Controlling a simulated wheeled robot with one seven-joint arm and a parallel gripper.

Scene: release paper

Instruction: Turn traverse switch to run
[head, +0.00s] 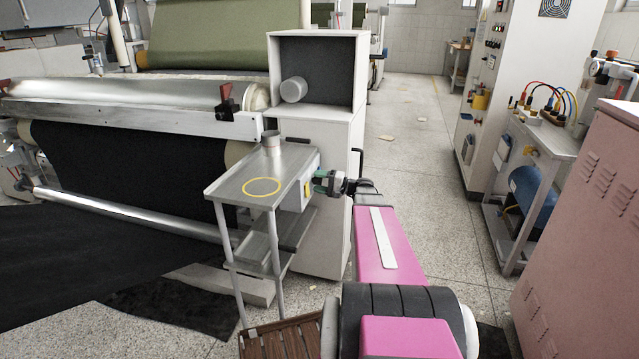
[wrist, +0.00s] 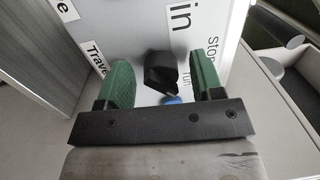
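The traverse switch is a black knob (wrist: 158,70) on a white panel (wrist: 150,25) in the wrist view. Partly hidden labels there read "Trave", "in", "stop" and "run"; "run" is right of the knob. My gripper (wrist: 161,76) has its two green fingers apart, one on each side of the knob, with gaps showing on both sides. A small blue part (wrist: 172,99) shows just below the knob, partly covered by my gripper. In the head view my gripper (head: 326,182) is at the white switch box (head: 297,196) on the cart's right side; the knob is hidden there.
The steel cart (head: 232,184) carries a cup (head: 271,144) and a yellow ring (head: 262,187). A white cabinet (head: 325,240) stands behind it. A roller machine with dark fabric (head: 130,165) fills the left. A pink cabinet (head: 585,240) stands right; the aisle floor (head: 420,150) is mostly clear.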

